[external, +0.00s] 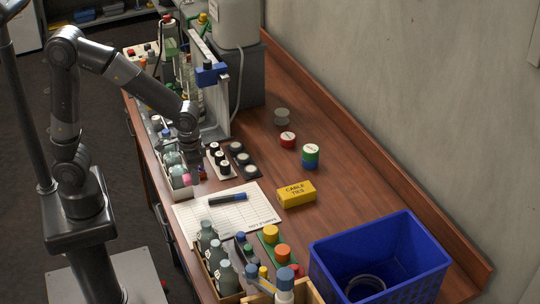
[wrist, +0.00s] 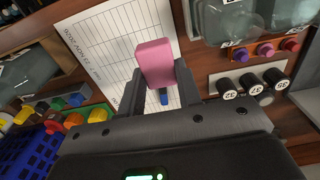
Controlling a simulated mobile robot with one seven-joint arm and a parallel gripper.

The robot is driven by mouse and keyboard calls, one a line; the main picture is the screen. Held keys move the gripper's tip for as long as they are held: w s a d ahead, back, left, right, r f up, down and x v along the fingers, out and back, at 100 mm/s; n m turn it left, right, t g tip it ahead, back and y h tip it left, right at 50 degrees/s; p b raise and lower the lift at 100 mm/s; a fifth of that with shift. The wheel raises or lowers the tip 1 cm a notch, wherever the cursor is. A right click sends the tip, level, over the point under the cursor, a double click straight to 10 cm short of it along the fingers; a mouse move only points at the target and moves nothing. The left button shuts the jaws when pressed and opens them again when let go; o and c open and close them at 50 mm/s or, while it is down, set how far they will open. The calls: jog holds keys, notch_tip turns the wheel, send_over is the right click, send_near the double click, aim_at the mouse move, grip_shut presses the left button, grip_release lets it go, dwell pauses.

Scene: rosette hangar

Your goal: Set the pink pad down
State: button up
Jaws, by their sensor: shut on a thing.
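The pink pad (wrist: 155,63) is a small rounded block between the two fingers of my gripper (wrist: 157,82) in the wrist view. My gripper is shut on it. In the external view the pad is a small pink patch (external: 187,180) below my wrist, at the left end of the paper sheet. My gripper (external: 193,172) is low over the bench there, largely hidden by my wrist. I cannot tell whether the pad touches anything beneath it.
A printed sheet (external: 246,221) with a dark blue marker (external: 228,199) lies nearby. A tray of bottles (external: 177,178) and black numbered knobs (external: 223,165) stand close by. A yellow box (external: 296,194) and blue crate (external: 322,262) are right.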

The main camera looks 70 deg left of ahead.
jog(key=shift+d+r, duration=0.2)
jog(key=shift+d, duration=0.05)
jog(key=w+d+r, duration=0.1)
jog(key=w+d, duration=0.2)
jog(key=w, duration=0.9)
send_over(282, 175)
notch_tip(282, 175, down, 8)
jog(key=shift+r, duration=0.2)
jog(key=shift+a+f, duration=0.1)
jog(key=shift+f, duration=1.95)
jog(key=shift+f, duration=0.2)
jog(key=o, duration=0.9)
jog(key=shift+o, duration=0.2)
